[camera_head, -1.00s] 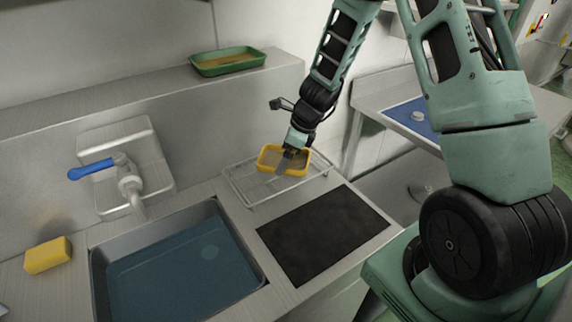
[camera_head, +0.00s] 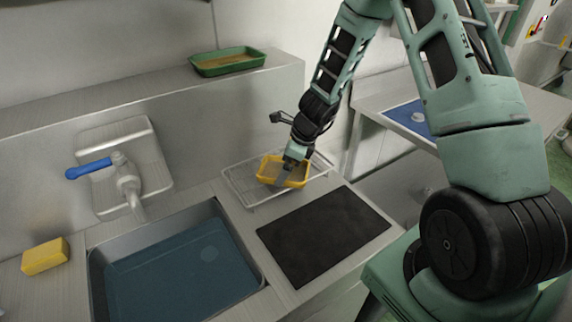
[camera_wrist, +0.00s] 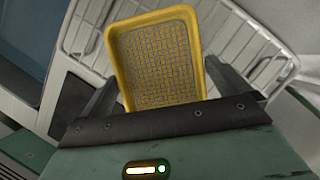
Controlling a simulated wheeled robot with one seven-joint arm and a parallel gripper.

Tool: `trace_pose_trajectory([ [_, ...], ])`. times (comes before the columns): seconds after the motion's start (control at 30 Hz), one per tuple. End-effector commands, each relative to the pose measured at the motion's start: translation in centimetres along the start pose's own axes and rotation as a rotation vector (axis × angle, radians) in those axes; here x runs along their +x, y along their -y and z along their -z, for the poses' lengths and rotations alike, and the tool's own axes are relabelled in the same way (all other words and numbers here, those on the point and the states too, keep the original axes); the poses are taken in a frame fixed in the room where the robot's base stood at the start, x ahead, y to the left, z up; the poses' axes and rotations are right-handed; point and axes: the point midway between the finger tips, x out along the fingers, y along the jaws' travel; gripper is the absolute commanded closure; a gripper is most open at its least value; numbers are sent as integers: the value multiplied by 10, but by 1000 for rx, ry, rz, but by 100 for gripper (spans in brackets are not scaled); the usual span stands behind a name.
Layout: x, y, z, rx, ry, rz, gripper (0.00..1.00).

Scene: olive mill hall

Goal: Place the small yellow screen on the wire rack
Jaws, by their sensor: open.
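The small yellow screen (camera_head: 268,169) is a shallow tray with yellow walls and a grey mesh floor. In the head view it lies at the wire rack (camera_head: 240,190), over its middle; it appears to rest on the wires. The wrist view shows the screen (camera_wrist: 160,62) in front of my gripper, with the rack (camera_wrist: 268,78) beneath and to both sides. My gripper (camera_head: 287,172) is at the screen's near right side. In the wrist view its two fingers (camera_wrist: 160,98) stand apart on either side of the screen's near end.
A sink (camera_head: 180,275) with water and a blue-handled tap (camera_head: 125,180) lies left of the rack. A black mat (camera_head: 322,235) lies in front of it. A yellow sponge (camera_head: 45,256) is at far left. A green tray (camera_head: 228,62) stands on the ledge behind.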

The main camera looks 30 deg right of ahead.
Motion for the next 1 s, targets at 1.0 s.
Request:
trace_pose_trajectory([
  [1.0, -136, -117, -65, -753, 10, -141, 0],
])
